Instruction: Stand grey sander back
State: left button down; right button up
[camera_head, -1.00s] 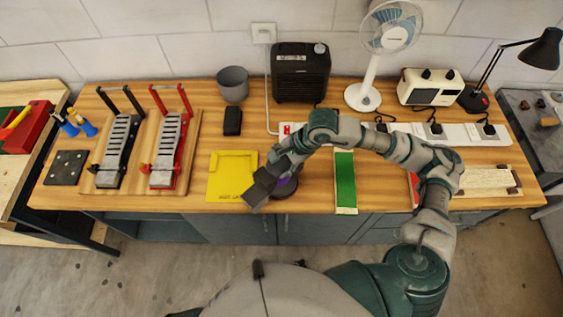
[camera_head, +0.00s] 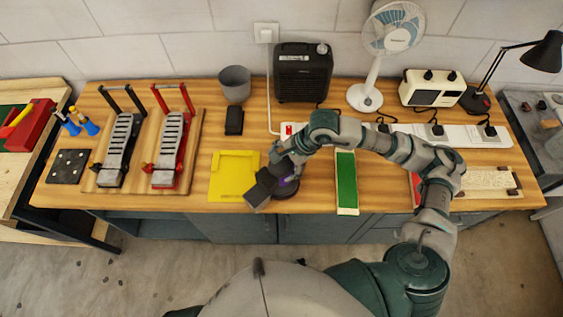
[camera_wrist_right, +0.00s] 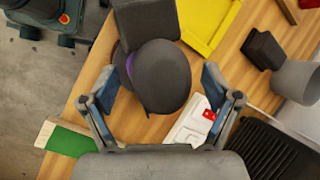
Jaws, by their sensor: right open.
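The grey sander (camera_head: 262,188) is at the front edge of the bench, just right of the yellow tray. It has a dark boxy part, a rounded dark body and a purple band. It shows large in the right wrist view (camera_wrist_right: 160,78), with the boxy part at the top. My right gripper (camera_head: 284,172) is above the sander. In the wrist view its fingers are spread to either side of the rounded body, with visible gaps, so it is open. The arm hides part of the sander in the head view. My left gripper is out of view.
The yellow tray (camera_head: 225,194) lies empty left of the sander. A green strip (camera_head: 346,180) in a wooden frame lies to the right. A white power strip (camera_head: 465,136), black heater (camera_head: 301,72), grey cup (camera_head: 235,84) and black block (camera_head: 234,121) are behind. Pedals (camera_head: 118,150) stand left.

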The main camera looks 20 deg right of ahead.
jog(key=b+v, duration=0.2)
jog(key=v, duration=1)
jog(key=shift+r, duration=0.3)
jog(key=shift+a+f, duration=0.1)
